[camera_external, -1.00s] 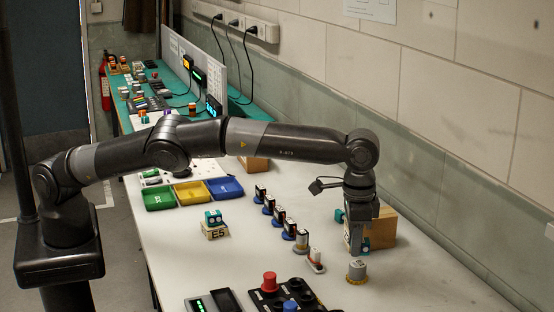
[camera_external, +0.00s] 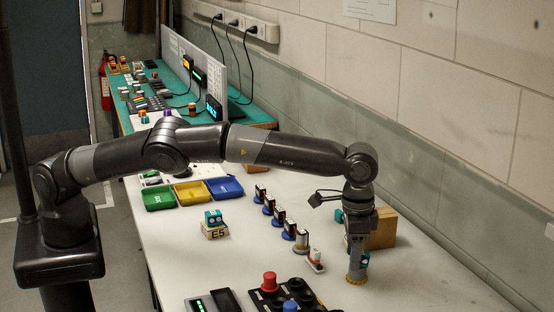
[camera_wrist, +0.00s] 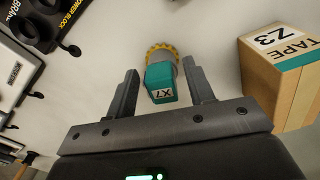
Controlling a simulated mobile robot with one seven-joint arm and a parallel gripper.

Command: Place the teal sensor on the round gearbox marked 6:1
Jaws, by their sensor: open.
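The teal sensor (camera_wrist: 161,76), labelled X7, appears on top of the round gearbox (camera_wrist: 162,50) with the yellow toothed rim in the wrist view. The gearbox also shows low at right in the external view (camera_external: 357,279); its marking is not readable. My gripper (camera_wrist: 160,73) is open, with one finger on either side of the sensor and a small gap at each side. In the external view my gripper (camera_external: 356,262) points down over the gearbox, and a bit of the sensor (camera_external: 365,258) shows beside the fingers. The gripper hides most of it.
A cardboard tape box (camera_wrist: 275,80) marked Z3 stands close to the right of my gripper. A row of small upright parts (camera_external: 289,229) and a red-and-blue button panel (camera_external: 269,283) are nearby. A teal-topped E5 block (camera_external: 214,226) and coloured trays (camera_external: 190,192) lie further left.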

